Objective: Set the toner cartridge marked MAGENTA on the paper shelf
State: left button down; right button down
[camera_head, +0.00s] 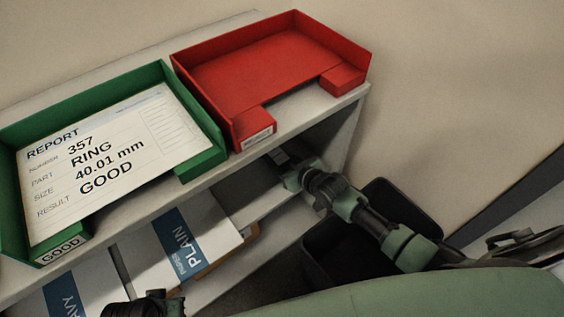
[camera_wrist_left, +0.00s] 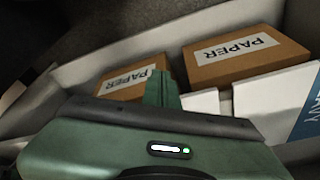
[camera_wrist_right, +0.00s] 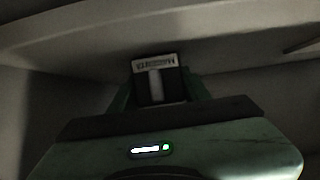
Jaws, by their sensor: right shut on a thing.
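My right gripper (camera_head: 283,160) reaches into the paper shelf (camera_head: 268,203), below the unit's top board and right of the paper packs. In the right wrist view it is shut on a dark toner cartridge (camera_wrist_right: 160,88). The cartridge's white label shows upside down and seems to read Magenta. Whether the cartridge touches the shelf board is unclear. In the head view it is mostly hidden by the gripper and the top board. My left gripper (camera_wrist_left: 161,90) is shut and empty, in front of the paper packs; its wrist shows at the bottom of the head view.
A green tray (camera_head: 200,130) with a report sheet and a red empty tray (camera_head: 345,45) stand on top. A PLAIN paper pack (camera_head: 190,238) and brown PAPER boxes (camera_wrist_left: 245,57) lie on the shelf. A black bin (camera_head: 335,255) stands beside the unit, beneath my right arm.

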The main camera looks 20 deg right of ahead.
dwell(0.3)
jog(key=c, duration=0.6)
grip_release()
jog(key=shift+o, duration=0.4)
jog(key=shift+f, duration=0.1)
jog(key=shift+s, duration=0.1)
